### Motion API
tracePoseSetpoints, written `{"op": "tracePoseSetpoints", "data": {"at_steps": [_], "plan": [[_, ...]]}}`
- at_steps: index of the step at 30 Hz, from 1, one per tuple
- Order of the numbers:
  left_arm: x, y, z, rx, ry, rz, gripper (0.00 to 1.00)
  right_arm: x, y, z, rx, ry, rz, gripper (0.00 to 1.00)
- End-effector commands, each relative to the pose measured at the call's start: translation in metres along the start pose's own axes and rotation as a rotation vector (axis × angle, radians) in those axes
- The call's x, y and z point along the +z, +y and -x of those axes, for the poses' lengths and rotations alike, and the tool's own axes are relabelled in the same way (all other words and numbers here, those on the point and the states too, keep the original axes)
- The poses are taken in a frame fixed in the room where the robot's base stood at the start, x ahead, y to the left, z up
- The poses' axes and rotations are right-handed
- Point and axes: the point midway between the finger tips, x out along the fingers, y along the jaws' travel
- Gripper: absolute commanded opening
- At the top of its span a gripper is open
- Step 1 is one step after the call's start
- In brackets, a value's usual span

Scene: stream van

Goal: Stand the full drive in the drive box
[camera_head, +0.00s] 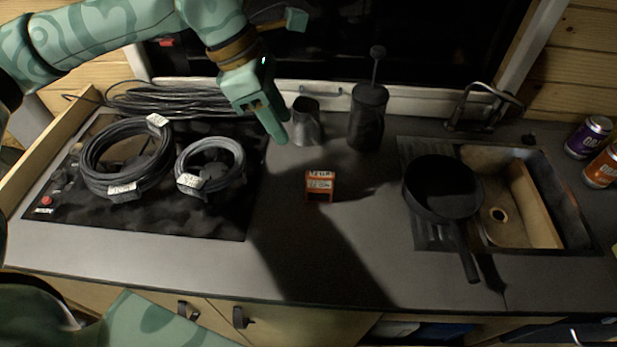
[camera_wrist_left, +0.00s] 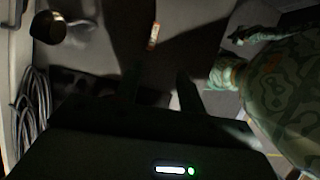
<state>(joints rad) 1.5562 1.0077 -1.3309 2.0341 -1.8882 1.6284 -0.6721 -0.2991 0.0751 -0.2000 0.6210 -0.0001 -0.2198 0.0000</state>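An orange drive (camera_head: 319,186) with a pale label stands on the grey counter, in the middle of the head view. It also shows small near the top of the left wrist view (camera_wrist_left: 153,37). My left gripper (camera_head: 278,130) points down above the counter, behind and left of the drive and apart from it. In the left wrist view its dark fingers (camera_wrist_left: 157,88) are spread with nothing between them. I cannot make out a drive box in either view. My right gripper is not in view.
Coiled cables (camera_head: 125,160) lie on the black hob (camera_head: 130,218) at left. A metal jug (camera_head: 306,122) and a dark canister (camera_head: 368,118) stand behind the drive. A pan (camera_head: 442,188) sits over the sink's (camera_head: 545,200) left side. Cans (camera_head: 588,138) stand far right. Counter around the drive is clear.

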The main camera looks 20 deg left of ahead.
Motion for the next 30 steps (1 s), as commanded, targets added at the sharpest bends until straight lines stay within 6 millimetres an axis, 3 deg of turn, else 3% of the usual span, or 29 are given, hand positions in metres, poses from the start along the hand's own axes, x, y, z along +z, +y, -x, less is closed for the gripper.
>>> {"op": "tracePoseSetpoints", "data": {"at_steps": [5, 15, 25, 30], "plan": [[-0.001, 0.007, -0.014, 0.034, 0.01, -0.092, 0.4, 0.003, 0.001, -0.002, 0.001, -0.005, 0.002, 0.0], [-0.001, 0.009, -0.094, 0.03, 0.008, -0.09, 0.4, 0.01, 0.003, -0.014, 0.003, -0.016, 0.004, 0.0], [0.001, 0.012, -0.121, 0.032, 0.007, -0.09, 0.4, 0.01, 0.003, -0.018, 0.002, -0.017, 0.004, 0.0], [0.004, 0.017, -0.149, 0.029, 0.007, -0.089, 0.4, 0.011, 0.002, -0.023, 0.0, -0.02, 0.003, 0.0]]}}
